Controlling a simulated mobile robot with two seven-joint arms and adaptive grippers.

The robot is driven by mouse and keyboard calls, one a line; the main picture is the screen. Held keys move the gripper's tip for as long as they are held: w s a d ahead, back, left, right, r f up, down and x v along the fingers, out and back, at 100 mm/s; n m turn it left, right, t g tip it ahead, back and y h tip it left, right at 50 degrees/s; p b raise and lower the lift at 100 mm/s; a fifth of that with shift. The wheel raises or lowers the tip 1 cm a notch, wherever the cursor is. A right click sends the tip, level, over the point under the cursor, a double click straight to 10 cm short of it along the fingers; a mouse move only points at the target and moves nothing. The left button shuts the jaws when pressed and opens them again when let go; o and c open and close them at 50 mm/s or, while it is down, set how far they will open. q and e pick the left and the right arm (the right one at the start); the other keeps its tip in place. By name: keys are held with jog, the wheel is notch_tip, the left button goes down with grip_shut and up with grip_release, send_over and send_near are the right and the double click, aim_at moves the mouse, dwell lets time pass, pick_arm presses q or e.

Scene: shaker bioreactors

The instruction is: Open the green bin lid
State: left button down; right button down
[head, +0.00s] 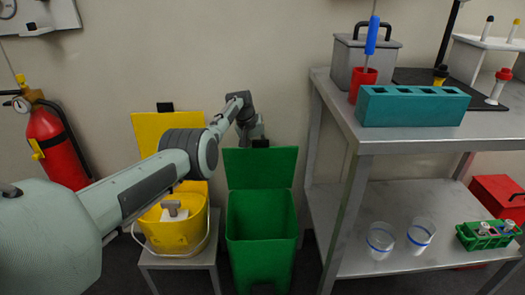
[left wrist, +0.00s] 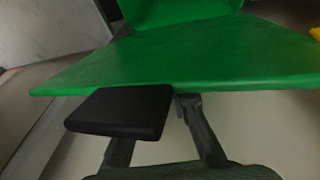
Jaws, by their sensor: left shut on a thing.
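The green bin (head: 262,235) stands on the floor between the yellow bucket and the metal table. Its green lid (head: 260,168) is raised about upright at the back, and the bin's mouth is open to view. In the left wrist view the lid (left wrist: 190,60) fills the upper part, with a black handle tab (left wrist: 120,112) at its edge. My left gripper (head: 260,141) is at the lid's top edge, shut on the black handle. One finger is partly hidden by the handle in the left wrist view. My right gripper is not in view.
A yellow bucket (head: 163,232) with its yellow lid (head: 150,128) raised stands on a small stool (head: 200,257) left of the bin. A metal table (head: 345,120) stands close on the right. A red fire extinguisher (head: 55,148) is at the far left.

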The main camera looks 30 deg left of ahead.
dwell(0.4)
pick_arm(q)
jog(key=c, duration=1.4)
grip_release()
jog(key=shift+o, duration=0.2)
jog(key=shift+r, duration=0.1)
jog(key=v, duration=1.2)
